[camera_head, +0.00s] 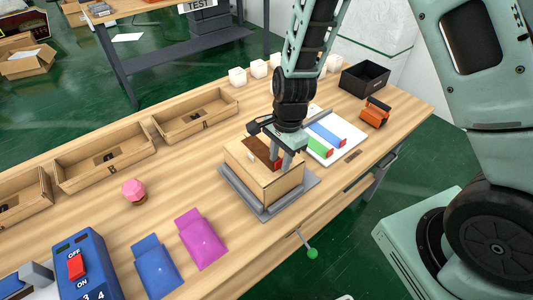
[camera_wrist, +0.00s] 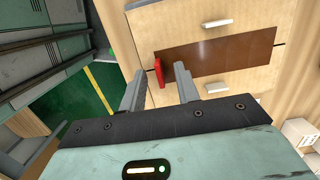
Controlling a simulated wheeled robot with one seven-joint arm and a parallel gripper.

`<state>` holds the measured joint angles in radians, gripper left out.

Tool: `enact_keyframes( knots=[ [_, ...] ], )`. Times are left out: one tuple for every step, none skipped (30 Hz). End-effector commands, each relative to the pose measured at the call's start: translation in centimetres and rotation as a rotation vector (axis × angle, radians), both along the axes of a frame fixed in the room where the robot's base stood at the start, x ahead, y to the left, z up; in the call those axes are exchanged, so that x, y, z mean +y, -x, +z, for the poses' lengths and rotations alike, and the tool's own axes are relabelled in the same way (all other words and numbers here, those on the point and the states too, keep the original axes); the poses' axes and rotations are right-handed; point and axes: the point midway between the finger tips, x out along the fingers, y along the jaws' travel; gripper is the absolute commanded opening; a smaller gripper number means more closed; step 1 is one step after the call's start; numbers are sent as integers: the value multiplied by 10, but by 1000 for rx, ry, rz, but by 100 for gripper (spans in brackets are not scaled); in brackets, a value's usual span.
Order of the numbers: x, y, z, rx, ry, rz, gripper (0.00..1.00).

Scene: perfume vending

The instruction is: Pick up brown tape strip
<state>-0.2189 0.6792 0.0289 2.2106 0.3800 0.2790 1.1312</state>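The brown tape strip (camera_head: 258,149) lies along the top seam of a closed cardboard box (camera_head: 262,178). In the wrist view the brown strip (camera_wrist: 222,51) lies flat, with a red tab (camera_wrist: 158,73) at its end near my gripper. My gripper (camera_head: 283,160) points down over the box at that tab end. In the wrist view my gripper (camera_wrist: 160,80) is open, its two fingers apart on either side of the red tab. I cannot tell whether either finger touches the tab. The arm hides part of the box top in the head view.
The box stands on a grey platform (camera_head: 265,214). A white board (camera_head: 345,134) with blue and green strips lies right of it. An orange tape dispenser (camera_head: 375,112) and black box (camera_head: 364,77) are further right. Purple (camera_head: 203,239) and blue (camera_head: 157,267) pouches lie front left.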

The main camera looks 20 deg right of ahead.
Motion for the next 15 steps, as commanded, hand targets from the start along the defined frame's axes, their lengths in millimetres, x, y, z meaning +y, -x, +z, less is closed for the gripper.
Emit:
enact_keyframes(
  knots=[
    [0, 0, 0, 0, 0, 0, 23],
    [0, 0, 0, 0, 0, 0, 15],
    [0, 0, 0, 0, 0, 0, 4],
    [0, 0, 0, 0, 0, 0, 0],
    [0, 0, 0, 0, 0, 0, 0],
    [0, 0, 0, 0, 0, 0, 0],
    [0, 0, 0, 0, 0, 0, 0],
    [0, 0, 0, 0, 0, 0, 0],
    [0, 0, 0, 0, 0, 0, 0],
    [0, 0, 0, 0, 0, 0, 0],
    [0, 0, 0, 1, 0, 0, 0],
    [0, 0, 0, 1, 0, 0, 0],
    [0, 0, 0, 1, 0, 0, 0],
    [0, 0, 0, 1, 0, 0, 0],
    [0, 0, 1, 0, 0, 0, 0]
  ],
)
